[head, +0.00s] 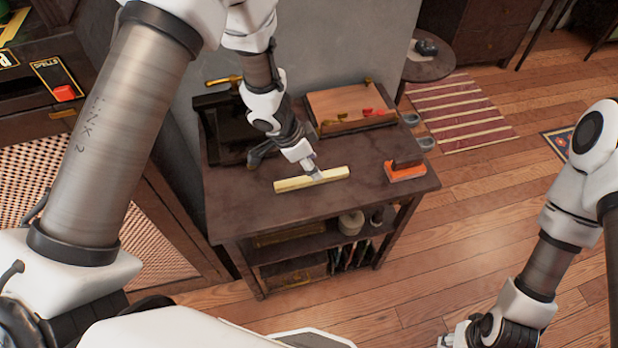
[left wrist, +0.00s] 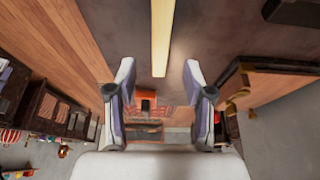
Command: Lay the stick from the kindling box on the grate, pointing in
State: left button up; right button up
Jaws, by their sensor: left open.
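A pale yellow stick (head: 290,184) lies flat on the dark table (head: 250,212), near its middle. My left gripper (head: 314,172) is over the stick in the head view, pointing down, with nothing held. In the left wrist view the stick (left wrist: 161,38) runs from the top edge down to between the two spread fingers (left wrist: 159,74). I cannot tell whether they touch it. My right gripper (head: 470,334) is partly cut off at the bottom of the head view, away from the table. I cannot make out a kindling box or a grate for certain.
A black object with a brass handle (head: 222,122) stands at the table's back left. A lidded wooden box (head: 350,107) stands at the back right, and an orange and black block (head: 405,170) at the right edge. The table's front strip is clear. Shelves below hold small items.

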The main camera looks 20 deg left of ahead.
pick_arm(q)
jog(key=x, duration=0.6)
jog(key=shift+w+r+b, duration=0.1)
jog(key=shift+b, duration=0.2)
jog(key=shift+r, duration=0.1)
grip_shut()
